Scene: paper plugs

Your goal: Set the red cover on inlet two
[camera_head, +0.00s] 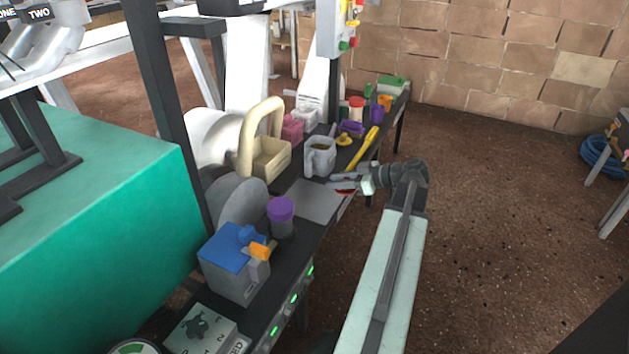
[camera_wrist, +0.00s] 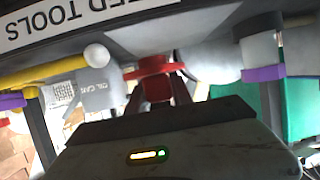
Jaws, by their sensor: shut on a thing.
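My gripper (camera_head: 348,183) is at the bench's front edge, near the grey plate. In the wrist view its fingers (camera_wrist: 158,88) are shut on a red piece with a wide round flange, which looks like the red cover (camera_wrist: 154,66). In the head view only a thin red part of it (camera_head: 345,189) shows at the fingers. A "TWO" sign (camera_head: 39,14) is at the top left of the head view, beside a partly cut-off "ONE" sign. Grey-white pipework (camera_head: 45,42) is below the signs; I cannot make out the inlet's opening.
The dark bench holds a blue-topped box (camera_head: 232,250), a purple-lidded jar (camera_head: 281,212), a grey jug (camera_head: 320,158), a beige basket (camera_head: 268,160) and a yellow tool (camera_head: 364,148). A large green block (camera_head: 90,225) and dark post (camera_head: 165,110) stand left.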

